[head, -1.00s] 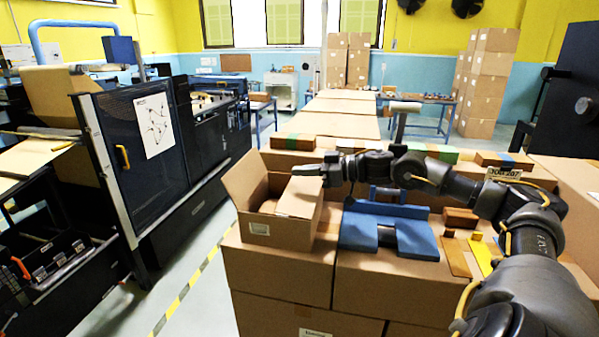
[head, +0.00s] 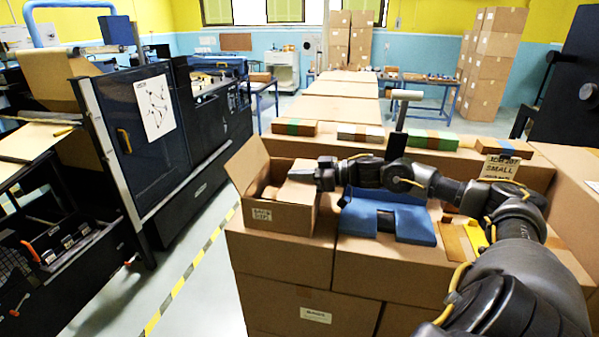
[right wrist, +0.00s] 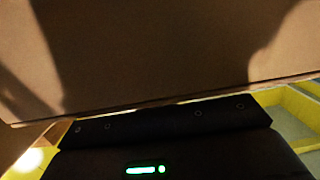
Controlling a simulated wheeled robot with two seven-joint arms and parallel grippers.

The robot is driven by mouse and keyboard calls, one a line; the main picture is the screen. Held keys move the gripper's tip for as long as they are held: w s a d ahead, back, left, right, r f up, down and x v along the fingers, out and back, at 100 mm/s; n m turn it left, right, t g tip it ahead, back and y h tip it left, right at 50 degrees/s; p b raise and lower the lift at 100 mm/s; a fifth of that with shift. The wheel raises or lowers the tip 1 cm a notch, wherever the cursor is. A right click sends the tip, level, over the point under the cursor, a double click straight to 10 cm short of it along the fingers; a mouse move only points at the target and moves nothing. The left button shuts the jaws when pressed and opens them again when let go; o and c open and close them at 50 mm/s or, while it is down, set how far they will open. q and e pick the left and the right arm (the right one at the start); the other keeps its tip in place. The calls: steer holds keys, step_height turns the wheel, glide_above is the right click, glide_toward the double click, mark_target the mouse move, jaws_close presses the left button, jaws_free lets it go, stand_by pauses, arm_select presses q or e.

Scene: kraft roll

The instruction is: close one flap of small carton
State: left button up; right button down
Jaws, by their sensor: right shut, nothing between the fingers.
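The small brown carton (head: 284,217) stands open on top of larger boxes in the head view, with a label on its front. Its left flap (head: 247,164) stands up and leans outward. Its right flap (head: 297,193) leans inward over the opening. My right gripper (head: 292,174) is shut and empty, at the upper edge of that right flap; I cannot tell whether it touches. In the right wrist view, brown cardboard (right wrist: 160,55) fills the upper part, close to the dark gripper body. The carton's inside is partly hidden. My left gripper is out of view.
A blue fixture (head: 365,222) lies right of the carton, beneath my right arm. Flat stacks (head: 294,127) and a sign reading "SMALL" (head: 497,168) are behind. A dark machine (head: 140,140) stands left, across a floor aisle with a striped line.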

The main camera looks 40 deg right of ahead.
steer(key=shift+f, duration=0.25)
